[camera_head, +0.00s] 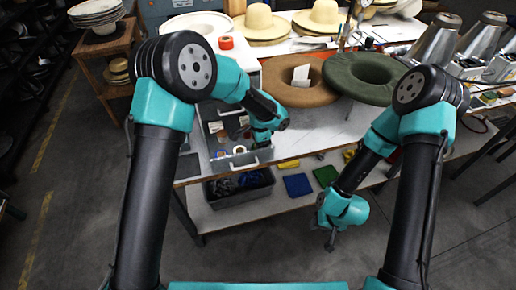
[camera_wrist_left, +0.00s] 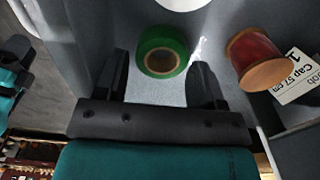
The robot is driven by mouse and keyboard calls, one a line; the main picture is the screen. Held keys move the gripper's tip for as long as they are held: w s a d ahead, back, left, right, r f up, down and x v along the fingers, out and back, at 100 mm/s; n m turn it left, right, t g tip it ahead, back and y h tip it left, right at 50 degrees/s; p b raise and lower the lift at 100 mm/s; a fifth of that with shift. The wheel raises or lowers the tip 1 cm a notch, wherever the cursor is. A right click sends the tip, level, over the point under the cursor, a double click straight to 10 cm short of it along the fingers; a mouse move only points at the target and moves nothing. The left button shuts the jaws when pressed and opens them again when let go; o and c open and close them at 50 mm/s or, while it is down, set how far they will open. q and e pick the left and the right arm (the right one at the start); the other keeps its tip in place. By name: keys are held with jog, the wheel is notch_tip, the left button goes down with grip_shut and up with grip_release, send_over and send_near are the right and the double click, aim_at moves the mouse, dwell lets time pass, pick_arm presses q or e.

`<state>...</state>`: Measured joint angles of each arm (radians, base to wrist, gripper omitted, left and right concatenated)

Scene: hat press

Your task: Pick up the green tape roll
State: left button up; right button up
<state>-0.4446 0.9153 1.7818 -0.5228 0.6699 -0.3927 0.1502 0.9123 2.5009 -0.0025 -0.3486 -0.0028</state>
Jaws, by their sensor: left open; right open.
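The green tape roll (camera_wrist_left: 162,51) lies in an open drawer, its ring facing up, in the left wrist view. My left gripper (camera_wrist_left: 161,62) is open, with one finger on either side of the roll and a gap between each finger and the roll. In the head view my left gripper (camera_head: 260,139) reaches down into the drawer (camera_head: 211,166); I cannot make out the green roll there, where the gripper may hide it. My right gripper (camera_head: 331,239) hangs open and empty in front of the table, away from the drawer.
A red spool with wooden ends (camera_wrist_left: 255,60) and a printed card (camera_wrist_left: 298,80) lie right of the roll. A brown hat (camera_head: 300,92) and a dark green hat (camera_head: 361,76) rest on the table. A grey bin (camera_head: 239,190) stands on the lower shelf.

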pick_arm(q)
jog(key=shift+f, duration=0.65)
jog(key=shift+c, duration=0.4)
jog(key=c, duration=0.6)
jog(key=shift+o, duration=0.2)
jog(key=shift+r, duration=0.1)
notch_tip(320, 180, up, 10)
